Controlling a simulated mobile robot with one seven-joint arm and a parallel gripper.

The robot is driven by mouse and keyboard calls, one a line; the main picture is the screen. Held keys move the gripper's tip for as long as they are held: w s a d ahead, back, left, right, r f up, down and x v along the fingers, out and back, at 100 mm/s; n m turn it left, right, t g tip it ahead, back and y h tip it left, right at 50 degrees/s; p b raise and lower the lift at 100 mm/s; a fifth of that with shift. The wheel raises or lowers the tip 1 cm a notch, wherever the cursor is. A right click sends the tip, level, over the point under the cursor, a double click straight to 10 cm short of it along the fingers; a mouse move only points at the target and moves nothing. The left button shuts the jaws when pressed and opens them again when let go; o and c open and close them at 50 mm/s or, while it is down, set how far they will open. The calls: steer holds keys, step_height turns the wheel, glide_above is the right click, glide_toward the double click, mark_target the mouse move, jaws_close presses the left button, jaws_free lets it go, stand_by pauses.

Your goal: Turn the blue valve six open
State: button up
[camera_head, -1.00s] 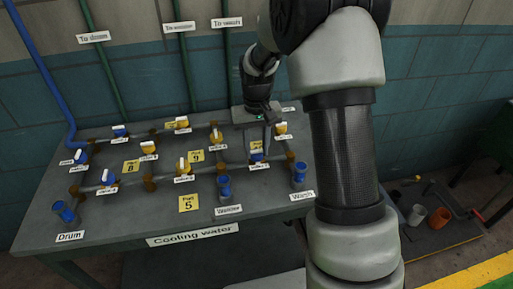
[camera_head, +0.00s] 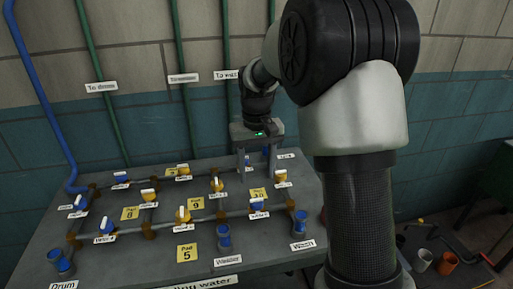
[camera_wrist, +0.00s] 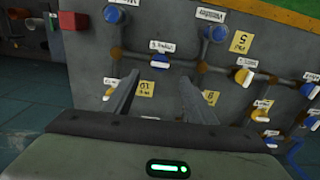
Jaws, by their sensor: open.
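Several blue and yellow valves with white handles sit on a pipe grid on the grey bench. Their name tags are too small to read, so I cannot tell which is valve six. One blue valve (camera_head: 258,206) is near the Pad 10 plate; it also shows in the wrist view (camera_wrist: 160,60), beyond the fingertips, its white handle lying across the picture. Other blue valves are at the left front (camera_head: 107,226), left edge (camera_head: 80,203) and left back (camera_head: 121,177). My gripper (camera_head: 256,170) is open, fingers down above the bench's back right; it also shows in the wrist view (camera_wrist: 158,82).
Yellow valves (camera_head: 183,214) stand among the blue ones. Blue cups (camera_head: 224,236) line the bench front. Green pipes (camera_head: 178,100) and a blue pipe (camera_head: 40,90) climb the wall behind.

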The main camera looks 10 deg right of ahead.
step_height(320, 180, up, 8)
steer(key=shift+f+p, duration=0.25)
steer(key=shift+p, duration=0.1)
steer(key=s+r+t+p, duration=0.3)
steer(key=s+r+p, duration=0.2)
steer(key=s+r, duration=0.75)
steer(key=s+r+t+p, duration=0.1)
steer(key=s+p, duration=0.3)
steer(key=s, duration=0.8)
steer(key=shift+s+r+t, duration=0.2)
steer(key=shift+s+t, duration=0.2)
steer(key=shift+t, duration=0.4)
